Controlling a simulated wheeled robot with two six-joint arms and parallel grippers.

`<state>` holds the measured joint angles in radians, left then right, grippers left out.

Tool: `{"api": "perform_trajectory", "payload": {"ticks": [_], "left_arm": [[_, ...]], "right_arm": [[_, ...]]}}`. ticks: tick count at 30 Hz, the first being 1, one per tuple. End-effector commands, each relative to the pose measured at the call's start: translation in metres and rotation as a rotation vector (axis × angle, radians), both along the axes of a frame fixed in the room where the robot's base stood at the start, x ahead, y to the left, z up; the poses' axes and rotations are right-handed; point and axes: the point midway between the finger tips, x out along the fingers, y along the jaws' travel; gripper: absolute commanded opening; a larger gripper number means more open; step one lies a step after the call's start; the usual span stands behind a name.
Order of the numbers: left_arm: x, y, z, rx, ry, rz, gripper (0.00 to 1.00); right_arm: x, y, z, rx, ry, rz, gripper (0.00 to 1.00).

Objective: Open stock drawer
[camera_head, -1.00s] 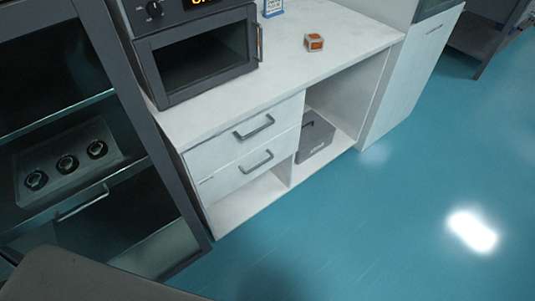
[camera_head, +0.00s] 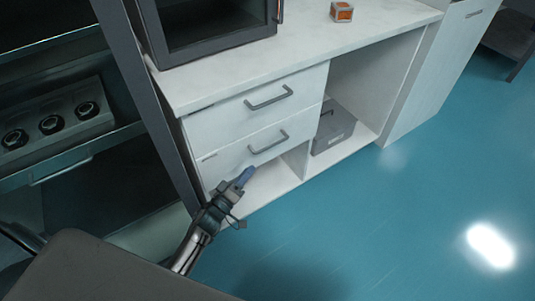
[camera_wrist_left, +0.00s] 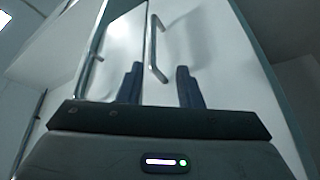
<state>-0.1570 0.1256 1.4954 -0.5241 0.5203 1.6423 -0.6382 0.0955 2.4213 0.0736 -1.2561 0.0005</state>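Two white drawers sit one above the other under the counter. The upper drawer (camera_head: 233,115) and the lower drawer (camera_head: 222,160) both look shut, each with a grey bar handle. My left gripper (camera_head: 247,176) is below and left of the lower handle (camera_head: 269,143), apart from it. In the left wrist view the two dark fingers of my left gripper (camera_wrist_left: 160,86) stand apart, with a bar handle (camera_wrist_left: 153,48) ahead between their tips and nothing held. Which drawer is the stock drawer cannot be told. My right gripper is not in view.
A dark oven-like appliance (camera_head: 210,22) and a small orange-and-white box (camera_head: 341,11) stand on the white counter (camera_head: 310,48). A grey bin (camera_head: 334,130) sits in the open bay to the right. The blue floor (camera_head: 400,220) is clear.

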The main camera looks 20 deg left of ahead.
Motion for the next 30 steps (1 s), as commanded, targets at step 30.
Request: {"api": "perform_trajectory", "payload": {"ticks": [30], "left_arm": [[0.102,-0.037,0.031,-0.027,-0.020,-0.024,0.32]], "right_arm": [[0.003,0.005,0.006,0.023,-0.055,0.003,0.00]]}}
